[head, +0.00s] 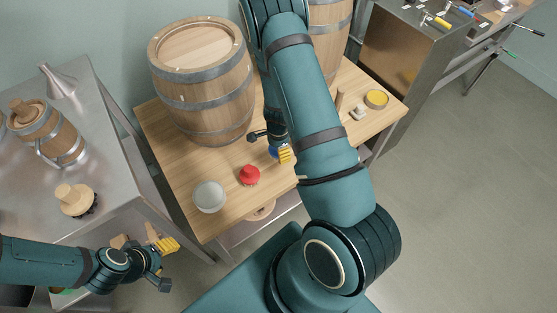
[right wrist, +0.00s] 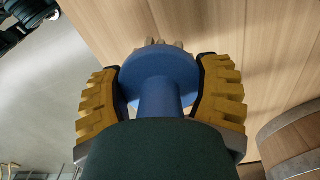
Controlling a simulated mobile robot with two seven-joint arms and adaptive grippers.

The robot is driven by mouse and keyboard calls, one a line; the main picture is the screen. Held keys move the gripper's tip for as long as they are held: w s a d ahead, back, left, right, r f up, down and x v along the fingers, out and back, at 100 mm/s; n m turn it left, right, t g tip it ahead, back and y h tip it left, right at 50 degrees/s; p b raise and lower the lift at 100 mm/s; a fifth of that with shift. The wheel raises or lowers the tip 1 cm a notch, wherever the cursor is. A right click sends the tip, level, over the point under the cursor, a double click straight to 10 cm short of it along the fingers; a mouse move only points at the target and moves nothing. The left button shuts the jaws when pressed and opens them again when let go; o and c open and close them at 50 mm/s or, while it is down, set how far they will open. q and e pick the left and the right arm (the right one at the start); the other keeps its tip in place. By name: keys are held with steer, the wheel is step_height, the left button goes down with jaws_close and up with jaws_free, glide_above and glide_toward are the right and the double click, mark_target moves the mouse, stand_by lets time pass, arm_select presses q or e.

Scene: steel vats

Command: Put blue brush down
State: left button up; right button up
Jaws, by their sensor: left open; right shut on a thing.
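The blue brush (right wrist: 160,85) is between the yellow padded fingers of my right gripper (right wrist: 160,95), which is shut on it. Its pale bristles show at the far side, towards the wooden table. I cannot tell whether they touch the wood. In the head view only a bit of the blue brush (head: 273,152) shows beside my right gripper (head: 284,155), over the wooden table (head: 235,205); my arm hides part of the area. My left gripper (head: 162,263) is open and empty, low at the left beside the steel table.
A large barrel (head: 202,85) stands at the table's back, a second barrel (head: 330,35) further right. A yellow tin (head: 376,99) stands right. The steel table (head: 110,165) is at left.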

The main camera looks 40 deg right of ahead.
step_height(320, 180, down, 6)
steer(key=shift+r+b, duration=0.1)
steer(key=shift+b, duration=0.6)
steer(key=shift+r, duration=0.1)
steer(key=shift+f, duration=0.25)
steer(key=o, duration=1.2)
steer(key=shift+r, duration=0.1)
steer(key=shift+o, duration=0.2)
steer(key=shift+r, duration=0.1)
